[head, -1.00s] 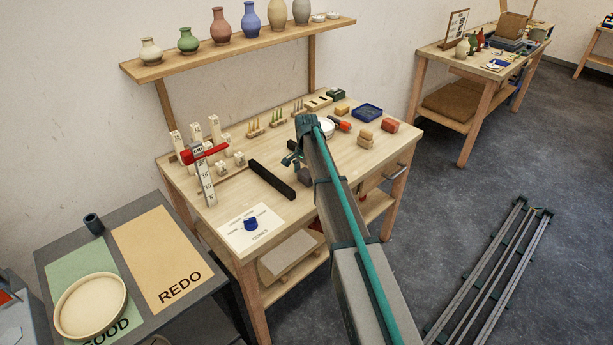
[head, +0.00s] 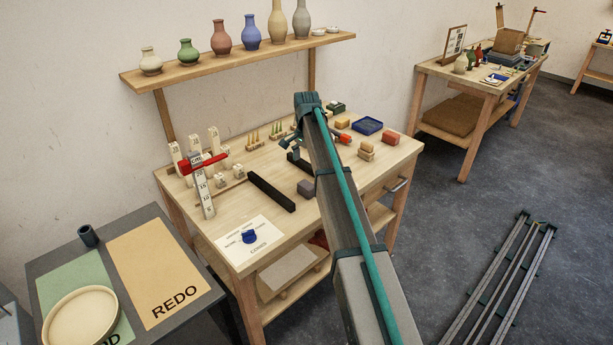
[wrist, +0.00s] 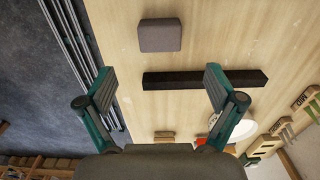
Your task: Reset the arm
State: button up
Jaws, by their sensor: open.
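My gripper is open and empty in the wrist view (wrist: 159,83), its two teal-and-grey fingers spread wide above the wooden workbench top. Below it are a long dark bar (wrist: 205,79) and a grey block (wrist: 160,36), both apart from the fingers. In the head view my arm reaches up over the workbench (head: 222,240), and the gripper is mostly hidden behind it. There the dark bar (head: 271,191) lies on the bench left of my arm, and the grey block (head: 306,188) sits close beside the arm.
Upright white gauges with a red piece (head: 202,163) stand at the bench's left. A white card with a blue piece (head: 249,237) lies at the front. A vase shelf (head: 240,58) is behind.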

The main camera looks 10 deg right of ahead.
jog(key=shift+r, duration=0.55)
